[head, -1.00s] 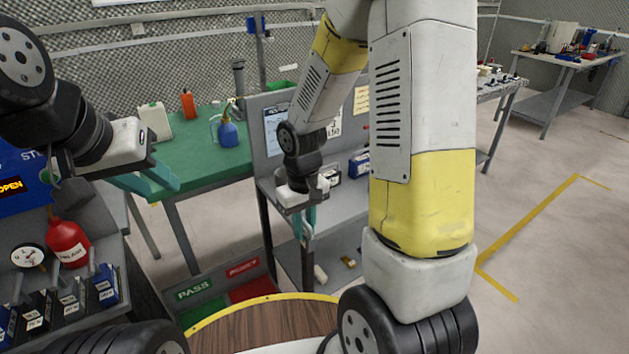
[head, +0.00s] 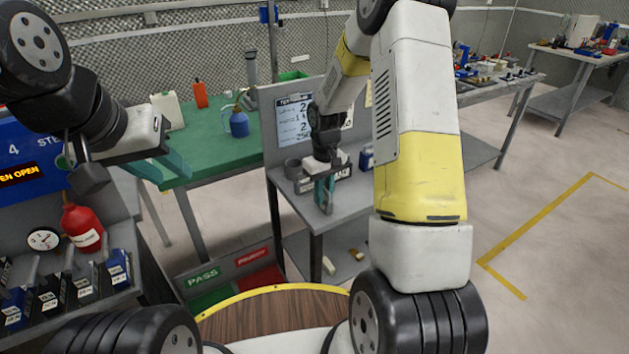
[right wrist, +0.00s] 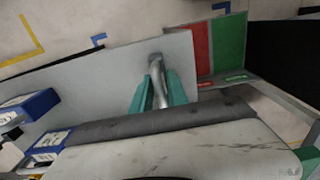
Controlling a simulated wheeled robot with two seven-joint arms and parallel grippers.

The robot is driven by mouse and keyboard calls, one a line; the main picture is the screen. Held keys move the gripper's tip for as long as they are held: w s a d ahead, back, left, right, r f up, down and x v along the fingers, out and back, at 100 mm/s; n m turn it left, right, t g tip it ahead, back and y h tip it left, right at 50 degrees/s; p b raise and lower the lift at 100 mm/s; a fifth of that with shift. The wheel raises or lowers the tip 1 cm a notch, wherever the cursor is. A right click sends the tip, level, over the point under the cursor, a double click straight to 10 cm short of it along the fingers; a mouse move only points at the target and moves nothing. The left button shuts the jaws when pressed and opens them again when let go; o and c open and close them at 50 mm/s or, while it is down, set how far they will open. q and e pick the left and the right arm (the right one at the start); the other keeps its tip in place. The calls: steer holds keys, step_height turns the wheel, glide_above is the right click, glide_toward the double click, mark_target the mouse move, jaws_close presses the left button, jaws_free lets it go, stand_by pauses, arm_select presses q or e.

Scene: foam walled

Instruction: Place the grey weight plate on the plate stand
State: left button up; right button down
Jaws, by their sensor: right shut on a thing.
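My right gripper (head: 325,192) is low over the grey bench on the far side, teal fingers pointing down. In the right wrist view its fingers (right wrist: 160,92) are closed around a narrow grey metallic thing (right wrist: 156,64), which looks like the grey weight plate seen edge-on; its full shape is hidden. I cannot make out the plate stand for certain. A dark item with a white label (head: 341,174) is close behind the right gripper, and a dark grey round item (head: 292,168) stands to its left.
The grey bench (head: 284,186) carries an upright panel with a readout (head: 294,113). A green table (head: 205,160) holds a blue can (head: 238,122) and bottles. Red and green trays (head: 262,277) lie below. A red bottle (head: 82,228) stands left. Open floor lies right.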

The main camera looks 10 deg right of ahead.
steer(key=shift+f, duration=0.4)
steer(key=shift+f, duration=0.15)
steer(key=c, duration=1.3)
jaws_free()
step_height(320, 180, up, 12)
steer(key=shift+r, duration=0.25)
steer(key=s+r+m+t, duration=0.1)
steer(key=s+r+t, duration=0.1)
steer(key=s+r, duration=0.3)
steer(key=s+a+r+m+t+y, duration=0.1)
steer(key=s+r+t, duration=0.1)
steer(key=s+r, duration=0.4)
steer(key=s+a+r+m+t+y, duration=0.1)
steer(key=s+r, duration=0.5)
steer(key=s, duration=0.6)
steer(key=shift+s+r+t, duration=0.1)
steer(key=shift+s+t, duration=0.25)
steer(key=shift+t, duration=0.25)
